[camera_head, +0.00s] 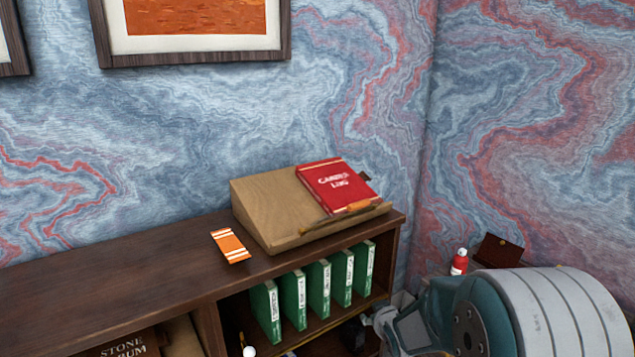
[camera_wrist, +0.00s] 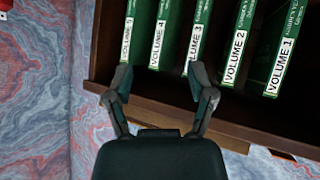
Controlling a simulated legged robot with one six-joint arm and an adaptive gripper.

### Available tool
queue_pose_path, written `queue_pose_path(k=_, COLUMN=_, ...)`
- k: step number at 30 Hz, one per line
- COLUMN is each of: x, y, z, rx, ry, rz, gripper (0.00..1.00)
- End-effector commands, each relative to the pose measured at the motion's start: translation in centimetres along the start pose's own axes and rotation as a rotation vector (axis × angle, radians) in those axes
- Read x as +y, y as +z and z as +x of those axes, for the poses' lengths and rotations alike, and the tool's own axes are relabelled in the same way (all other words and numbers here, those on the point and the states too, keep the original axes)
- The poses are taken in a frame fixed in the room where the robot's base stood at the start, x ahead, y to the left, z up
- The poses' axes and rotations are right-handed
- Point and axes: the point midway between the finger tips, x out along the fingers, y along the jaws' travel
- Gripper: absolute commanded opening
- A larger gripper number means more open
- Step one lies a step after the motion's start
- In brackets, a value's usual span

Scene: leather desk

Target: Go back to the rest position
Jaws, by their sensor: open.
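My gripper (camera_wrist: 160,82) shows in the wrist view with its two fingers spread apart and nothing between them. It is in front of the shelf that holds green volumes (camera_wrist: 198,30), with its fingertips pointing toward the shelf's edge. I cannot tell whether it touches the shelf. In the head view my arm fills the lower right corner, and its large grey links hide what is behind them. The gripper's fingers cannot be made out clearly there.
A dark wooden bookcase (camera_head: 120,262) carries a sloped wooden stand (camera_head: 265,205) with a red book (camera_head: 335,186) on it. An orange striped card (camera_head: 230,245) lies beside the stand. Green volumes (camera_head: 318,288) stand below. A red bottle (camera_head: 459,263) is near my arm.

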Motion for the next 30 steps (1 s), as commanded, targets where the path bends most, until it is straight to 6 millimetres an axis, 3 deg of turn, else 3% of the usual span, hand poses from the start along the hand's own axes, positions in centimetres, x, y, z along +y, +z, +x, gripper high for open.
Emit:
queue_pose_path(k=6, x=1.4, y=-1.9, z=-7.3, rx=-0.099, ry=0.05, rz=0.061, gripper=0.71)
queue_pose_path(k=13, x=1.5, y=-1.9, z=-15.2, rx=-0.208, ry=0.077, rz=0.14, gripper=0.71)
queue_pose_path(k=24, x=-0.8, y=1.1, z=-27.6, rx=-0.373, ry=0.065, rz=0.278, gripper=0.71)
queue_pose_path(k=30, x=-2.9, y=3.8, z=-33.1, rx=-0.452, ry=0.034, rz=0.338, gripper=0.71)
